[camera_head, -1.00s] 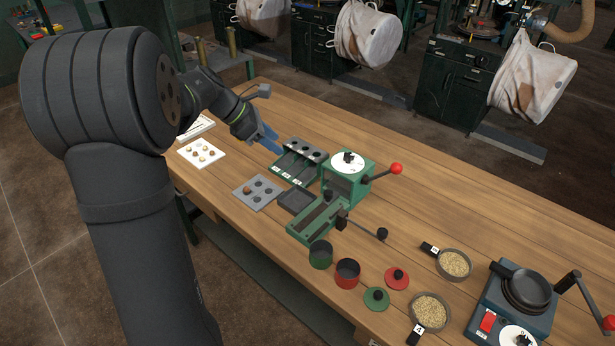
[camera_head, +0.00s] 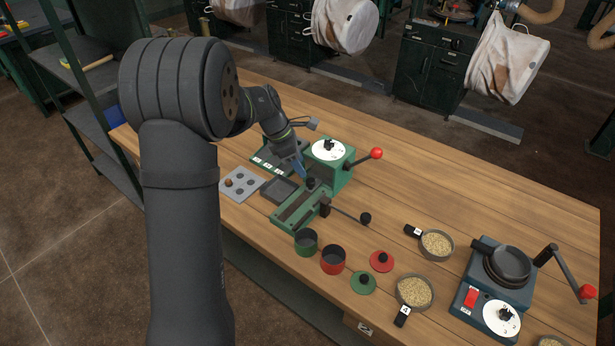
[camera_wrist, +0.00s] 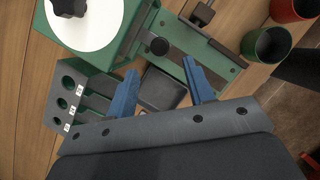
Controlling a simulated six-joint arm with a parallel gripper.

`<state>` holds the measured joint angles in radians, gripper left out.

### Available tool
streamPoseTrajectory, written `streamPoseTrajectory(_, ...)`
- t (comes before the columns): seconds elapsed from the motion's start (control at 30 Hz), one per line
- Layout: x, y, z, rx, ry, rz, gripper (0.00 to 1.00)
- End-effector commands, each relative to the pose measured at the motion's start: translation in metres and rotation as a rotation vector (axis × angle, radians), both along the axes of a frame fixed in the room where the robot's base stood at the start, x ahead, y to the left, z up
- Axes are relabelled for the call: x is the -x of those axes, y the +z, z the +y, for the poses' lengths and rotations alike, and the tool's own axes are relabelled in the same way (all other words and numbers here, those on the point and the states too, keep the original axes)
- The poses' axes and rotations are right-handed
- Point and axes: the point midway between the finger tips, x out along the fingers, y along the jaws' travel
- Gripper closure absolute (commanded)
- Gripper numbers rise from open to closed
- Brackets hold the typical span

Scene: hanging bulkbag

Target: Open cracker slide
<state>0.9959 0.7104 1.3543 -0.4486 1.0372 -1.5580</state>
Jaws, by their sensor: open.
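The green cracker (camera_head: 340,178) stands on the bench with a white dial on top and a red-knobbed lever at its right. Its slide track (camera_head: 292,210) runs out toward the front left of the bench. A black round knob (camera_head: 310,183) stands at the track's end by the cracker body; the knob also shows in the wrist view (camera_wrist: 158,46). My gripper (camera_wrist: 160,67) is open and empty, its blue fingers either side of the knob in the picture, with tips just short of it. I cannot tell whether they touch it. In the head view my gripper (camera_head: 301,176) is just beside the knob.
A dark square tray (camera_head: 280,191) and a grey plate with holes (camera_head: 240,183) lie left of the track. A green cup (camera_head: 306,242) and a red cup (camera_head: 333,260) stand in front. A black-knobbed rod (camera_head: 350,214) sticks out right of the track.

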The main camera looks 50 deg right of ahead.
Motion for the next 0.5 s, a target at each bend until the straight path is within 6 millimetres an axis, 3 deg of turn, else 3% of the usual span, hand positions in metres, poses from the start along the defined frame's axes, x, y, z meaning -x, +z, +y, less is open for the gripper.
streamPoseTrajectory(0.2,0.012,-0.040,-0.011,-0.002,0.000,0.001,0.52)
streamPoseTrajectory(0.5,0.019,-0.063,-0.018,-0.001,0.000,0.001,0.52)
